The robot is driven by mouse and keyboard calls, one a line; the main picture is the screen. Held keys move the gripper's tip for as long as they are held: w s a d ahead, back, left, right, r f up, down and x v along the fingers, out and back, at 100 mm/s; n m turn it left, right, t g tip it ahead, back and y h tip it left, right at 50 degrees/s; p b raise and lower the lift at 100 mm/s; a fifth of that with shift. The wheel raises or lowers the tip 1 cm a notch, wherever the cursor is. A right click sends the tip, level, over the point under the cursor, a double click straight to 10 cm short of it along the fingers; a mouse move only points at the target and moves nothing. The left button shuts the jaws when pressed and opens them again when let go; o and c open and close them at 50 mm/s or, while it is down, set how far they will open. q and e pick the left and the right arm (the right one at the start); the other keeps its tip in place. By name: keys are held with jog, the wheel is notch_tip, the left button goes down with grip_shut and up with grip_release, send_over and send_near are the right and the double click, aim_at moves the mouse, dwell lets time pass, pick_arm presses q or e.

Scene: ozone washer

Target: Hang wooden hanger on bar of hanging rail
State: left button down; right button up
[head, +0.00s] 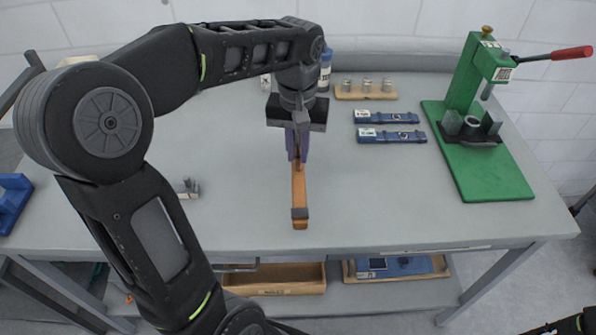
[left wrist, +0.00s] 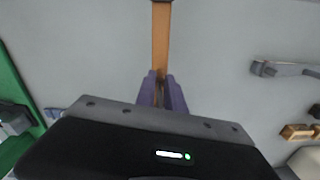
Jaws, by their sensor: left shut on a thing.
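The wooden hanger (head: 299,190) shows as a narrow orange-brown piece with a dark band near its near end, over the middle of the grey table. My left gripper (head: 297,150) points down with its purple fingers shut on the hanger's far end. In the left wrist view the hanger (left wrist: 161,40) runs from between the purple fingers (left wrist: 161,92) up to the top edge. I cannot tell whether it touches the table. I cannot clearly identify the hanging rail or its bar in either view. My right gripper is out of view.
A green press (head: 480,150) with a red-handled lever stands at the right. Two blue bars (head: 390,136) and a wooden block with metal pieces (head: 366,92) lie behind. A small grey metal part (head: 188,188) lies left. The table front (head: 400,215) is clear.

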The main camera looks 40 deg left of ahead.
aim_at(298, 171)
pick_arm(q)
jog(key=shift+f, duration=1)
jog(key=shift+f+p, duration=0.3)
jog(key=shift+f, duration=1.55)
jog(key=shift+f, duration=0.1)
jog(key=shift+f, duration=0.15)
jog(key=c, duration=1.4)
grip_release()
notch_tip(298, 171, up, 12)
jog(key=shift+r, duration=0.25)
